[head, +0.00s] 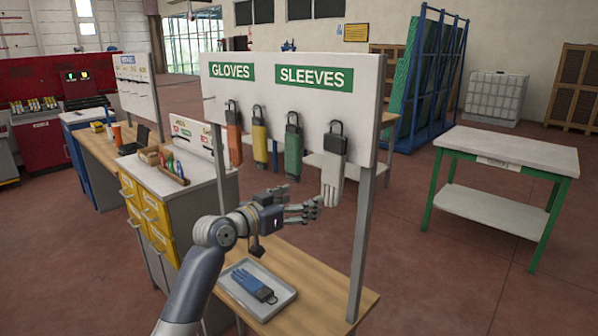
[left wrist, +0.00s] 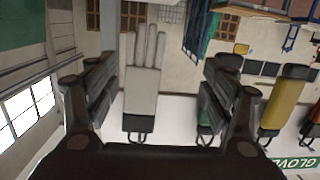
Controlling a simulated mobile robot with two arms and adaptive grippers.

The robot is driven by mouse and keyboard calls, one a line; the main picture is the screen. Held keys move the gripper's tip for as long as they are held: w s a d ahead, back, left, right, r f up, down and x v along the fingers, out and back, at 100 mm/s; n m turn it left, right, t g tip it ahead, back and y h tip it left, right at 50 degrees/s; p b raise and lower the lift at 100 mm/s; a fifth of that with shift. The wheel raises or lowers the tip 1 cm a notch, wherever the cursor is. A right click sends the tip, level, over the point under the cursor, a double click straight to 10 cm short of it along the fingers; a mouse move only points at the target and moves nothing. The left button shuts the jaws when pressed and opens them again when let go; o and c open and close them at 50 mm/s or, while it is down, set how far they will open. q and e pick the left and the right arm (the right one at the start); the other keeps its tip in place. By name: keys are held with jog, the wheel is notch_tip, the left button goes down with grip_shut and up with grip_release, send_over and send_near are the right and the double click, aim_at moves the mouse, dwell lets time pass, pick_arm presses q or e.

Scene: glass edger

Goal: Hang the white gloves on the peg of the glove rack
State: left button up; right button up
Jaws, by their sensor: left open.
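The white gloves (head: 331,180) hang fingers down by a black clip at the right end of the glove rack's white panel (head: 300,110), under the green SLEEVES sign. The clip's loop is against the panel; the peg itself is hidden. My left gripper (head: 306,206) is open and empty, just left of the glove fingers in the head view. In the left wrist view the picture is inverted, and the white gloves (left wrist: 144,85) show between the spread fingers (left wrist: 160,76), apart from them. My right gripper is not in view.
Orange (head: 234,138), yellow (head: 259,143) and green (head: 292,146) items hang left of the white gloves. A blue glove (head: 252,282) lies in a grey tray (head: 233,299) on the wooden bench (head: 318,270) below. A rack post (head: 363,235) stands at the right.

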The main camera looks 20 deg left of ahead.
pick_arm(q)
jog(key=m+h, duration=0.1)
jog(key=m, duration=0.1)
send_near(331, 159)
jog(key=s+f, duration=0.1)
jog(key=shift+t, duration=0.4)
jog(key=p+x, duration=0.4)
jog(key=x, duration=0.5)
jog(key=shift+a+r, duration=0.1)
jog(key=shift+r, duration=0.05)
jog(key=shift+x, duration=0.85)
jog(key=c, duration=1.2)
jog(key=shift+o, duration=0.2)
